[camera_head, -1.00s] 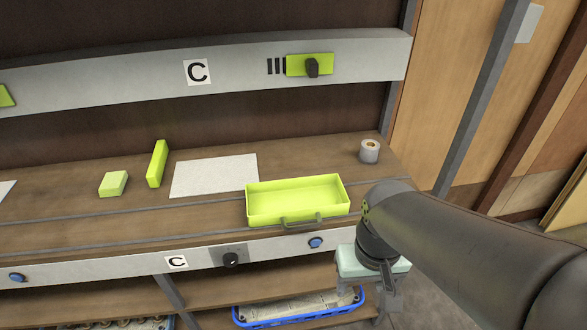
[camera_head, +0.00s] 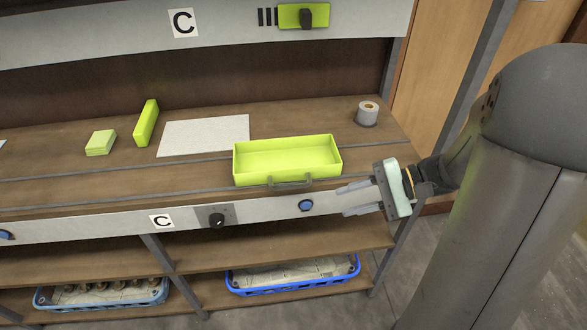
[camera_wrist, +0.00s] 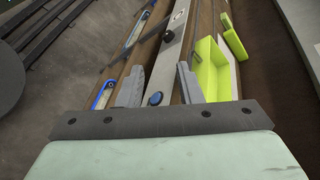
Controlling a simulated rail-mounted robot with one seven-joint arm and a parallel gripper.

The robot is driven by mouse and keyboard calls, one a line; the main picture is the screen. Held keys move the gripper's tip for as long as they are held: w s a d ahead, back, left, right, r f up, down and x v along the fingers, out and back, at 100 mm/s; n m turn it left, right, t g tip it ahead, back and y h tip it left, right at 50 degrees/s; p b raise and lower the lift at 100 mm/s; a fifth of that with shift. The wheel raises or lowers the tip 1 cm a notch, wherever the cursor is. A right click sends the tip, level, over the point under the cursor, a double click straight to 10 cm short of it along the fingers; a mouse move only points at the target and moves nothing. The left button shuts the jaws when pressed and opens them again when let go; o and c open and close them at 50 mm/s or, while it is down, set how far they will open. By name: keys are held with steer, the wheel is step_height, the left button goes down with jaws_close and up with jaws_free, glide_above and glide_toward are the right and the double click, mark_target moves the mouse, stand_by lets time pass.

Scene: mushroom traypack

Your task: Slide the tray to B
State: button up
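The lime-green tray (camera_head: 288,172) is an open, empty box with a grey handle (camera_head: 291,181) on its front side. It sits on the wooden counter at station C, near the front rails. My gripper (camera_head: 350,198) is at the counter's front edge, right of the handle and apart from it. Its two grey fingers point left and are spread with nothing between them. In the wrist view the tray (camera_wrist: 212,72) shows beyond the right finger of my gripper (camera_wrist: 160,88). The labels in the head view read C (camera_head: 162,221); no B label shows.
A white sheet (camera_head: 204,136), a green block (camera_head: 101,142), a tall green block (camera_head: 146,123) and a tape roll (camera_head: 367,113) are on the counter. The front panel has a black knob (camera_head: 217,219) and a blue button (camera_head: 306,205). Blue crates (camera_head: 293,290) sit below.

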mark_target(297, 187)
steer(key=w+d+m+t+y, duration=0.2)
steer(key=w+d+t, duration=0.1)
steer(key=w+d, duration=0.1)
steer(key=x, duration=1.1)
steer(key=f+x, duration=0.1)
steer(key=x, duration=0.5)
steer(key=shift+w+a+p, duration=0.1)
steer(key=shift+w+p, duration=0.05)
steer(key=shift+p, duration=0.25)
jaws_close()
